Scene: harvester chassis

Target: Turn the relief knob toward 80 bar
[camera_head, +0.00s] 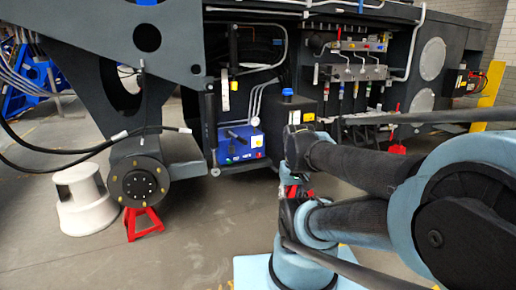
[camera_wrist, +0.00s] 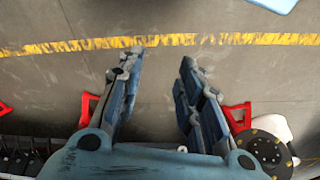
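My gripper (camera_wrist: 161,58) shows in the wrist view with its two fingers apart and bare floor between them. It is open and empty. In the head view my arm reaches in from the right and the gripper is hard to make out among the arm links. The relief knob cannot be told for certain in either view. A valve bank (camera_head: 352,72) with small coloured handles is on the chassis at upper right of centre. A blue unit (camera_head: 236,156) with small red and white details sits low on the chassis. No scale marking is readable.
A red jack stand (camera_head: 143,224) and a white step stool (camera_head: 84,201) stand on the floor at left. A dark tank with a blue cap (camera_head: 287,92) is right of the blue unit. A yellow floor line (camera_wrist: 240,39) crosses the wrist view.

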